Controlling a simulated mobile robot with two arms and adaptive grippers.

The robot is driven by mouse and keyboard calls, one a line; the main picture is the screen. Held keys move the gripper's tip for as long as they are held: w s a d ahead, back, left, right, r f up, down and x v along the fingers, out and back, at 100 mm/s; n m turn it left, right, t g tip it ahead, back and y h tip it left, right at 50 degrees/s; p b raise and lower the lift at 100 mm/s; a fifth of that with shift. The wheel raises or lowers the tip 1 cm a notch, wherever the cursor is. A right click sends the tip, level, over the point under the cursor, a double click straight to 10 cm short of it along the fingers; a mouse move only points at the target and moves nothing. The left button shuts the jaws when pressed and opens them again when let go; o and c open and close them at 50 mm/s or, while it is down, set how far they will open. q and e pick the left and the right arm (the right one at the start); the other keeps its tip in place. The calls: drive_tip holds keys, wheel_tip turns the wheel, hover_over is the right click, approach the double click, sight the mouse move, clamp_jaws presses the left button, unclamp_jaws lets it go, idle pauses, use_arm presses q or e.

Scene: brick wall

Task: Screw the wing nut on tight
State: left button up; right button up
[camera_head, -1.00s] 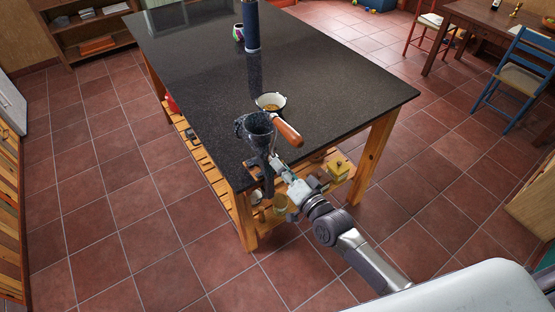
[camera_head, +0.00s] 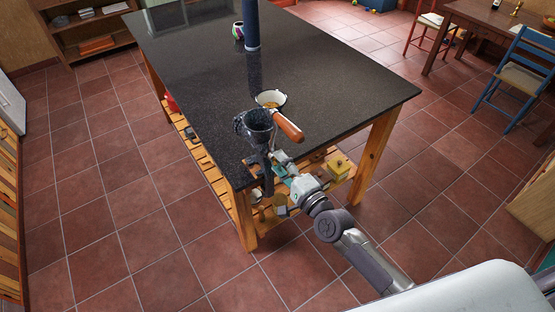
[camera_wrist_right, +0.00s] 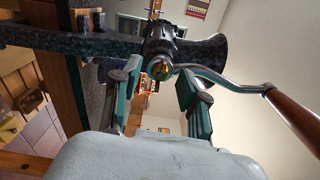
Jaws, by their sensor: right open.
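A dark metal grinder (camera_head: 257,122) is fixed at the near edge of the table, with a crank whose wooden handle (camera_head: 287,126) points down to the right. In the right wrist view the grinder body (camera_wrist_right: 160,44) shows close up, and the crank's wooden handle (camera_wrist_right: 293,118) is at the right. The small brass-coloured wing nut (camera_wrist_right: 160,70) sits at the crank's hub. My right gripper (camera_head: 281,159) is just in front of the grinder. Its teal fingers (camera_wrist_right: 161,88) are open, one on each side of the hub, apart from the nut. The nut's wings are too small to tell.
A black-topped table (camera_head: 335,85) carries a small bowl (camera_head: 271,99) just behind the grinder and a dark blue cylinder (camera_head: 251,25) at the back. A slatted lower shelf (camera_head: 212,175) holds several items below the grinder. The floor (camera_head: 130,230) in front is clear.

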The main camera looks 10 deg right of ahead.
drive_tip(key=v, duration=0.6)
idle(0.3)
drive_tip(key=b, duration=0.3)
drive_tip(key=s+b, duration=0.1)
drive_tip(key=b, duration=0.2)
drive_tip(key=shift+d, duration=0.2)
drive_tip(key=shift+w, duration=0.15)
drive_tip(key=x, duration=0.7)
idle(0.5)
